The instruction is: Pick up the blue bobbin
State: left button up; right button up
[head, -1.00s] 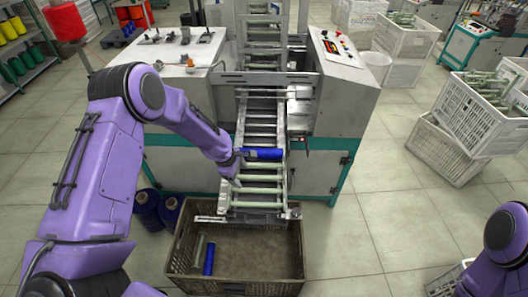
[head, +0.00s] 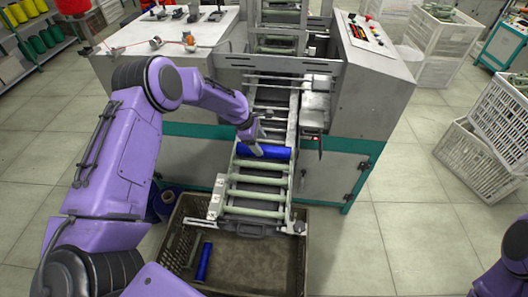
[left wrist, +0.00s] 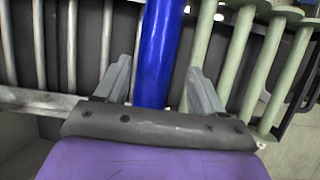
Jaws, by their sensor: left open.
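A blue bobbin (head: 275,153) lies across the sloping rack of the machine, above several pale green bobbins (head: 258,180). My left gripper (head: 254,143) is at the left end of this blue bobbin. In the left wrist view the blue bobbin (left wrist: 158,50) runs between the two open fingers of the left gripper (left wrist: 160,85), with a gap on each side. Another blue bobbin (head: 203,262) lies in the crate (head: 255,236) below the rack. My right gripper is outside the views.
The machine cabinet (head: 375,85) stands behind and beside the rack. White crates (head: 475,160) stand on the floor at the right. A blue spool (head: 165,203) stands left of the crate.

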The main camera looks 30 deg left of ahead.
aim_at(265, 147)
pick_arm(q)
jog(key=x, duration=0.2)
jog(key=p+x, duration=0.1)
jog(key=x, duration=0.4)
jog(key=shift+w+r, duration=0.1)
jog(key=shift+w, duration=0.15)
jog(key=shift+r, duration=0.1)
jog(key=c, duration=0.9)
jog(key=shift+r, duration=0.1)
